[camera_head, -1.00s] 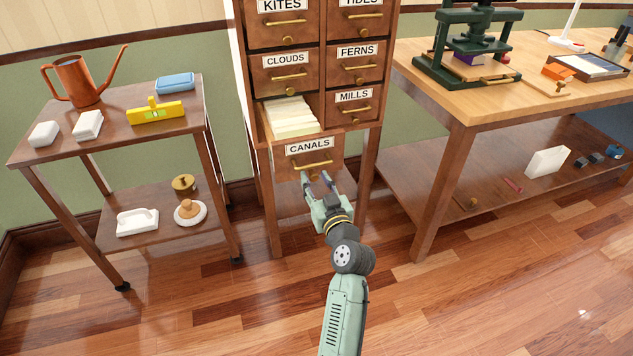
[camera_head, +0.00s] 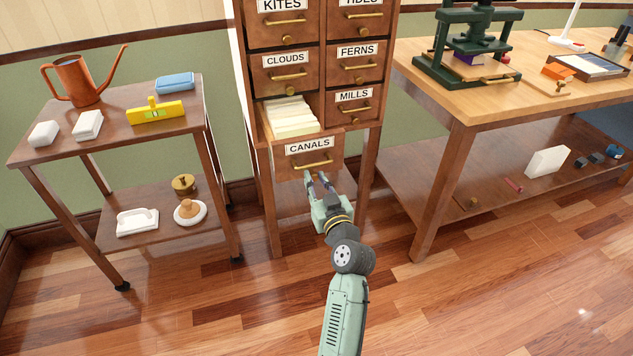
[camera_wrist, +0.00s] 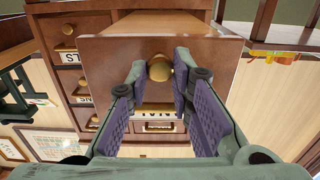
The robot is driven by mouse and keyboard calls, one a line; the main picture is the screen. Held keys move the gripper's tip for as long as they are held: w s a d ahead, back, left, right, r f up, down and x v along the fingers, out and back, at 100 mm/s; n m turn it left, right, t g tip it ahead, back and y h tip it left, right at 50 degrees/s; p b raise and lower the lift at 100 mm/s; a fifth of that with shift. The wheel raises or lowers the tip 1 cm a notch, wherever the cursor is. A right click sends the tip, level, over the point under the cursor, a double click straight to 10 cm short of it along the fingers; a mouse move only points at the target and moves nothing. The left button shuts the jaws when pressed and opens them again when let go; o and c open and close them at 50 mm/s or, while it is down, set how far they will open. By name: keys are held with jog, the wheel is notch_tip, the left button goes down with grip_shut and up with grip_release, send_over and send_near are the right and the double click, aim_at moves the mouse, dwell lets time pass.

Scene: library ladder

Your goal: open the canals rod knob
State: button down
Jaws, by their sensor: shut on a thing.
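The CANALS drawer (camera_head: 336,161) stands pulled out at the bottom left of the wooden card cabinet, with white cards showing inside. Its front bears a white label and a brass pull. The round brass rod knob (camera_wrist: 159,68) is on the lower part of the drawer front; in the wrist view, upside down, it sits between my fingertips. My gripper (camera_head: 318,181) reaches up from below to the drawer front. The wrist view also shows my gripper (camera_wrist: 160,72) shut on the knob, one finger on each side. In the head view my fingers hide the knob.
A cart (camera_head: 165,138) with a copper watering can (camera_head: 76,80) and several tools stands at the left. A workbench (camera_head: 453,105) with a green press (camera_head: 466,50) stands at the right. Open wooden floor (camera_head: 255,320) lies in front of the cabinet.

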jog(key=b+v, duration=0.2)
jog(key=v, duration=0.3)
jog(key=shift+s+d+b, duration=0.15)
jog(key=shift+s+b, duration=0.2)
jog(key=shift+b, duration=0.05)
jog(key=c, duration=1.4)
grip_release()
jog(key=v, duration=0.7)
jog(key=shift+s, duration=0.25)
